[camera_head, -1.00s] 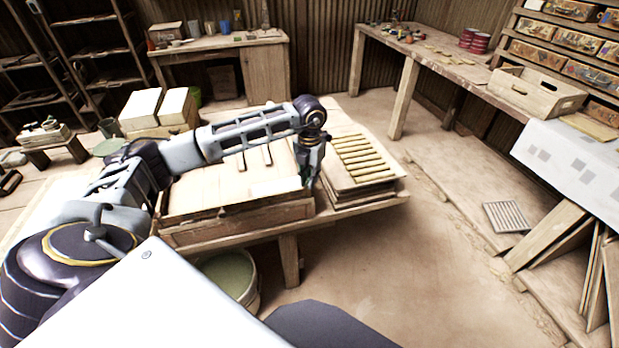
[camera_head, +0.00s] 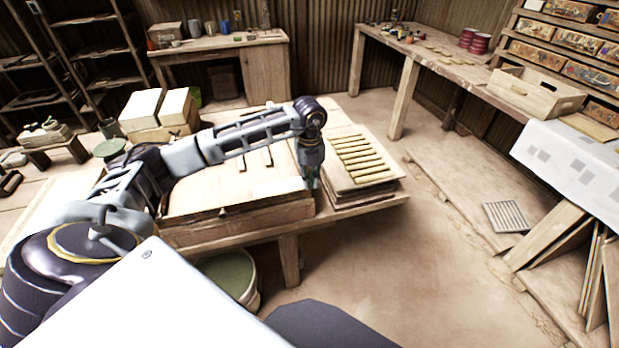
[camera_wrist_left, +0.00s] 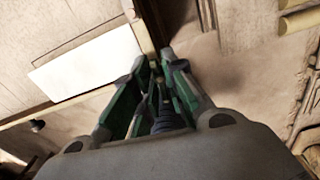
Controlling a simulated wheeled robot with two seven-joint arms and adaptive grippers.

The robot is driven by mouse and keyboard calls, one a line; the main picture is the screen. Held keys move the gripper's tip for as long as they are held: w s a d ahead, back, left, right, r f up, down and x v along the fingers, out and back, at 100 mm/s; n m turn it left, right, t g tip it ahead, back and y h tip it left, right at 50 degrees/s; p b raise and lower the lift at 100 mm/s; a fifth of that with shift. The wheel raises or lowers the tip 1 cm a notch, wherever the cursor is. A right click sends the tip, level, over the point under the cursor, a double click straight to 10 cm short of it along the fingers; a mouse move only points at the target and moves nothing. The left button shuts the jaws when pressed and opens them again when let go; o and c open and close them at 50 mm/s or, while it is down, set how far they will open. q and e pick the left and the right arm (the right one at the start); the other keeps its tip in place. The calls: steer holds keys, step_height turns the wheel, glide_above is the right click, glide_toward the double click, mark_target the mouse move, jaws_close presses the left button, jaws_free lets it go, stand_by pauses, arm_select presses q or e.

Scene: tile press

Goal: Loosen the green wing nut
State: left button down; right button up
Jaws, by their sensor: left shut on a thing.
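My left gripper (camera_head: 313,184) points down at the right end of the wooden press box (camera_head: 240,218), beside the stack of boards. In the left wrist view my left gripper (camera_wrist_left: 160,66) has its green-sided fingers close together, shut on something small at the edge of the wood. The green wing nut cannot be made out apart from the fingers, which hide it. My right gripper is in neither view.
A board with several yellowish strips (camera_head: 362,160) lies just right of the gripper. A bucket (camera_head: 232,274) stands below the bench at the front. White blocks (camera_head: 160,107) stand at the back left.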

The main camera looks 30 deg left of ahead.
arm_select(q)
steer(key=shift+n, duration=0.4)
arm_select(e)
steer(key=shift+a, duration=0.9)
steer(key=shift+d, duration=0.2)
arm_select(q)
steer(key=c, duration=1.4)
jaws_free()
steer(key=shift+r, duration=0.75)
step_height(320, 180, up, 11)
steer(key=shift+f, duration=0.2)
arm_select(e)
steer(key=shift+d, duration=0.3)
